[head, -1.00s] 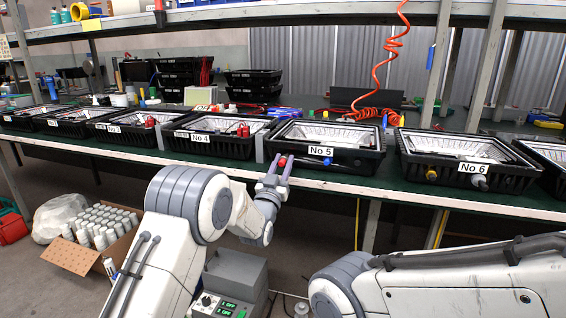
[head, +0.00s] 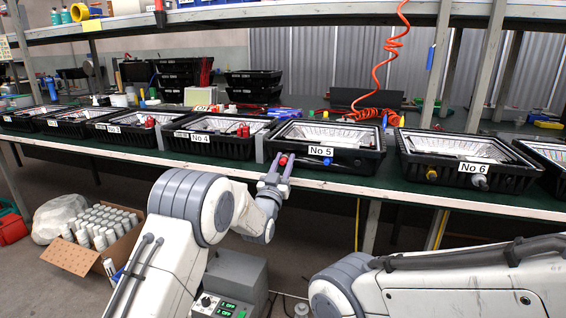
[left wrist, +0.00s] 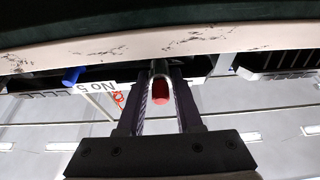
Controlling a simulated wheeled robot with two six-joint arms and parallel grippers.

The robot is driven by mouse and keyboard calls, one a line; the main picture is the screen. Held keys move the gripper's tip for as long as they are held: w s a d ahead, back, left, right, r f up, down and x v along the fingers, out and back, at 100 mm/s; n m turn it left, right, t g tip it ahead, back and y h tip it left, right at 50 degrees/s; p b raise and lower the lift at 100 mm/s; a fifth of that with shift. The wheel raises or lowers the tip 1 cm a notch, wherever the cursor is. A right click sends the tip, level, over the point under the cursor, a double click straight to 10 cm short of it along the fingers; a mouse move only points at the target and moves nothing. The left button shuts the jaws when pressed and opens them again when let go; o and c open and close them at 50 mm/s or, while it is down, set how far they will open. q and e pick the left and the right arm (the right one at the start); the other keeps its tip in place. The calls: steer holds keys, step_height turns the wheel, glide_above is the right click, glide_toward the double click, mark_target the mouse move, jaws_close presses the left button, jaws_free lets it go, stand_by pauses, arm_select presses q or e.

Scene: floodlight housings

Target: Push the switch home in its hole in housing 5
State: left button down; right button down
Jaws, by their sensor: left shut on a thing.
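Housing 5 (head: 350,160) is a black tray-like housing labelled "No 5" on the green bench. The red switch (head: 283,161) is at the left part of its front wall. My left gripper (head: 283,168) is shut on the red switch, right at that wall. In the left wrist view the red switch (left wrist: 160,92) shows between the two fingers, under the bench edge. The hole is hidden, so I cannot tell how deep the switch sits. My right gripper is outside the view; only its arm shows at the lower right.
A blue part (head: 327,161) sticks out of the same front wall, right of the switch; it also shows in the left wrist view (left wrist: 73,75). Housing 4 (head: 215,149) and housing 6 (head: 465,183) stand on either side. The pale bench edge (head: 340,182) runs close below.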

arm_select(q)
steer(key=shift+w+d, duration=0.15)
steer(key=shift+w, duration=0.35)
stand_by(0.4)
steer(key=c, duration=0.5)
jaws_free()
